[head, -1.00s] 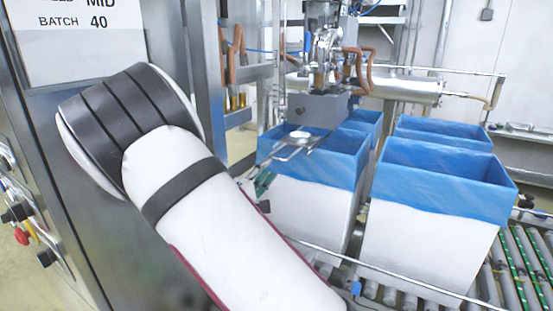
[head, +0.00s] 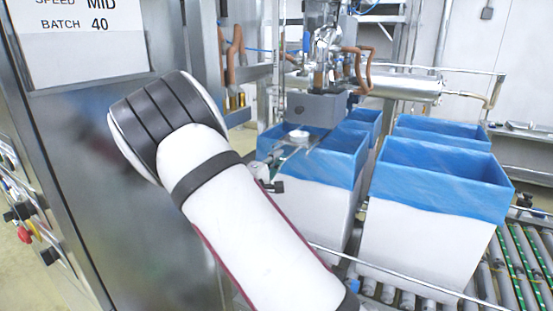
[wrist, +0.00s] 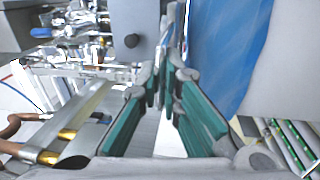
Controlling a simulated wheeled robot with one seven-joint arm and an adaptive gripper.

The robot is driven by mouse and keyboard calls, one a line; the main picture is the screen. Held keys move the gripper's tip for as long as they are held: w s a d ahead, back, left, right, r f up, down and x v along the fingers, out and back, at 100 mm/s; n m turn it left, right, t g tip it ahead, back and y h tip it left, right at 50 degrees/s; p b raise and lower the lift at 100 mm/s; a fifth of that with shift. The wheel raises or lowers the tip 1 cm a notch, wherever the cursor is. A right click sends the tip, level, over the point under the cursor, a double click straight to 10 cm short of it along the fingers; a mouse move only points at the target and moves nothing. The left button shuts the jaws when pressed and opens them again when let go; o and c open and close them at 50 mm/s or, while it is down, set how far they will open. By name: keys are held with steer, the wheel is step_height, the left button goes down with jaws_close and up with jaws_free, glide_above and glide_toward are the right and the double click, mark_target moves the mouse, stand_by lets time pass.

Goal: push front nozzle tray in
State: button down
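In the head view, the front nozzle tray seems to be the small flat metal plate with a round white piece (head: 298,134), above the near left blue-lined box (head: 320,160). It sits just below the grey block (head: 315,108) under the nozzle machinery. My white arm crosses the middle, and my gripper (head: 272,186) is mostly hidden behind it, just left of and below the tray. In the wrist view, my gripper (wrist: 165,85) shows two teal-padded fingers, with tips close together and a bright gap nearer the camera. Contact with the tray cannot be told.
Another tall white box with a blue liner (head: 440,180) stands to the right on the roller conveyor (head: 520,260). A rail (head: 390,275) runs along the conveyor's near side. A steel cabinet (head: 75,130) stands at left. A dark knob (wrist: 132,40) shows in the wrist view.

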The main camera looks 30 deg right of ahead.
mark_target(299, 140)
steer(key=b+x, duration=0.2)
steer(key=x, duration=0.3)
steer(key=f+b+x, duration=0.1)
steer(key=b+x, duration=0.1)
steer(key=x, duration=0.3)
steer(key=f+b+x, duration=0.1)
steer(key=b+x, duration=0.1)
steer(key=x, duration=0.3)
steer(key=shift+d+f+b, duration=0.1)
steer(key=shift+f+b, duration=0.15)
steer(key=shift+b, duration=0.15)
steer(key=shift+w+d, duration=0.35)
steer(key=shift+d, duration=0.05)
steer(key=shift+r, duration=0.15)
steer(key=shift+d, duration=0.1)
steer(key=c, duration=1.8)
jaws_free()
steer(key=shift+d, duration=0.1)
steer(key=shift+o, duration=0.2)
